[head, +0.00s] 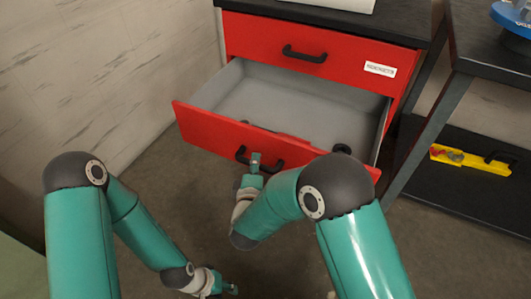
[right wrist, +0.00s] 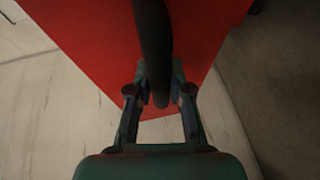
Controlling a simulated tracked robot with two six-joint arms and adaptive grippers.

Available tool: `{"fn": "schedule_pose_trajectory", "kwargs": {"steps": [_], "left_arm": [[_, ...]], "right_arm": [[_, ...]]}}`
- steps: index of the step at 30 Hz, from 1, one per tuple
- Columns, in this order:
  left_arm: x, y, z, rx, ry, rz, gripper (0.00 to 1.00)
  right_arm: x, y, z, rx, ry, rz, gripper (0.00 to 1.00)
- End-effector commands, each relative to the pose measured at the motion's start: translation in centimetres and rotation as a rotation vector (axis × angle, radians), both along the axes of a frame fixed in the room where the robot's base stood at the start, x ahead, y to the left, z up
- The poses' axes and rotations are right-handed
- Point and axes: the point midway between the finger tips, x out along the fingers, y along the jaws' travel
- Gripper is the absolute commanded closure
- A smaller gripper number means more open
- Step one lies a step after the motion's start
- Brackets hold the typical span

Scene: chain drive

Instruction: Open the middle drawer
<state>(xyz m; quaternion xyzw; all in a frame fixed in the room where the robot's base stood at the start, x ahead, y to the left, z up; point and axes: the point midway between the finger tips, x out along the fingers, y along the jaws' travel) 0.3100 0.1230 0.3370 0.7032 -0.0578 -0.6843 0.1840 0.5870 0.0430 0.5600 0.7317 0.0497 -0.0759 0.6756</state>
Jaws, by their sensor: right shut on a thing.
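The middle drawer (head: 215,130) of the red cabinet stands pulled out, and its grey inside shows. Its black handle (head: 285,164) is on the red front. My right gripper (head: 254,163) is shut on this handle. In the right wrist view, its fingers (right wrist: 160,96) close around the dark bar of the handle (right wrist: 153,40) in front of the red panel. My left gripper (head: 228,288) is low near the floor, away from the drawer; its fingers are too small to read.
A few dark items (head: 341,149) lie in the open drawer, partly hidden. A dark shelf unit (head: 480,45) with a yellow tray (head: 479,163) stands at right. A pale wall (head: 110,80) is at left.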

Motion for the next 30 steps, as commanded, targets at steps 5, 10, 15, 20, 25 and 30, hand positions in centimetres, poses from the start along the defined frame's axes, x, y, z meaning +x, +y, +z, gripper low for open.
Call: {"fn": "schedule_pose_trajectory", "kwargs": {"steps": [5, 10, 15, 20, 25, 30], "left_arm": [[0.01, 0.00, 0.09, 0.000, 0.000, 0.000, 0.60], [0.00, 0.00, 0.08, 0.000, 0.000, 0.000, 0.60], [-0.01, -0.01, 0.08, 0.000, 0.000, 0.000, 0.60], [-0.01, 0.00, 0.09, 0.000, 0.000, 0.000, 0.60], [-0.01, -0.01, 0.11, 0.000, 0.000, 0.000, 0.60], [0.00, 0.00, 0.17, 0.000, 0.000, 0.000, 0.60]], "right_arm": [[-0.97, 0.83, -0.31, -0.002, 0.007, 0.018, 1.00], [-1.02, 0.67, -0.31, -0.001, 0.006, 0.014, 1.00], [-0.97, 0.55, -0.29, -0.001, 0.006, 0.011, 1.00], [-0.92, 0.36, -0.23, -0.001, 0.006, 0.007, 0.56], [-0.86, 0.15, -0.13, 0.000, 0.003, 0.000, 0.54], [-0.83, 0.06, 0.08, 0.001, 0.002, -0.002, 0.54]]}}
